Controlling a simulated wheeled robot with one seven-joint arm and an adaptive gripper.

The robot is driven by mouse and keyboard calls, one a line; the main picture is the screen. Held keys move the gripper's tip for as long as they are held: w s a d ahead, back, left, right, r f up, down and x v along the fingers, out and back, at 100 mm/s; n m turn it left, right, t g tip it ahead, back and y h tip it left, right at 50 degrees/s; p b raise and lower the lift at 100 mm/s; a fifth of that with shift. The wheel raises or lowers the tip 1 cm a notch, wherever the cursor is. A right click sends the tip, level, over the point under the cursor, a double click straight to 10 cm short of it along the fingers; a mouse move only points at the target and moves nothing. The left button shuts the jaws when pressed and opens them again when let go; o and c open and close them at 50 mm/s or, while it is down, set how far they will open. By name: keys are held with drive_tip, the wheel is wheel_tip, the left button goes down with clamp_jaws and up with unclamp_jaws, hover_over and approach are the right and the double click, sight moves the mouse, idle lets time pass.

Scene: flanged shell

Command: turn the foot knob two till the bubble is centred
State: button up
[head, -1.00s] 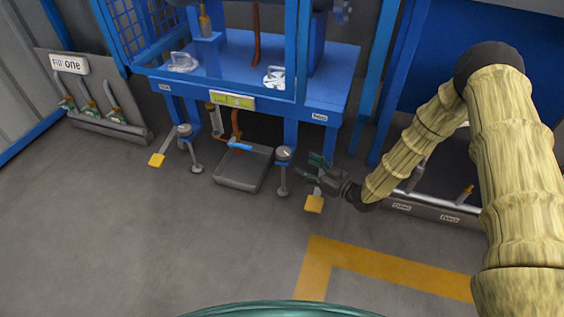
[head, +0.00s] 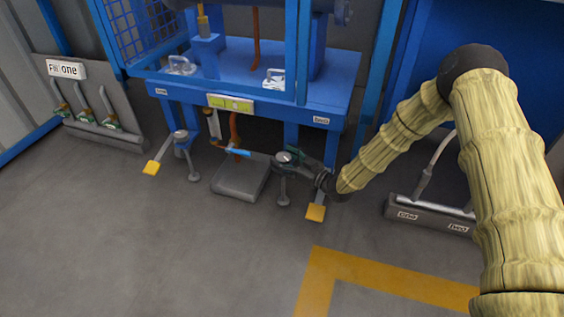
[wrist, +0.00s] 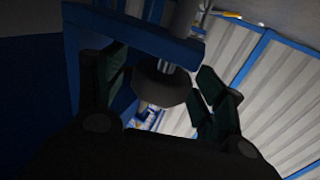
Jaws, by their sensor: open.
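A blue bench (head: 275,105) carries a yellow-green level vial (head: 230,104) on its front edge; its bubble is too small to judge. A grey foot knob (head: 285,157) sits under the bench's right front, and another foot knob (head: 181,136) under its left front. Small labels on the front edge are too small to read surely. My gripper (head: 303,165) is at the right foot knob, partly overlapping it. In the wrist view a dark round knob (wrist: 163,84) on a metal stem lies between my open fingers (wrist: 160,98). I cannot tell whether they touch it.
Yellow pedals (head: 316,212) (head: 151,168) stick out near both feet. A grey box (head: 240,180) stands on the floor between them. A rack with hoses (head: 85,115) is at the left, another low rack (head: 430,215) at the right. The front floor is clear.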

drive_tip(key=shift+w+a, duration=0.25)
drive_tip(key=shift+a, duration=0.05)
drive_tip(key=c, duration=1)
drive_tip(key=shift+c, duration=0.2)
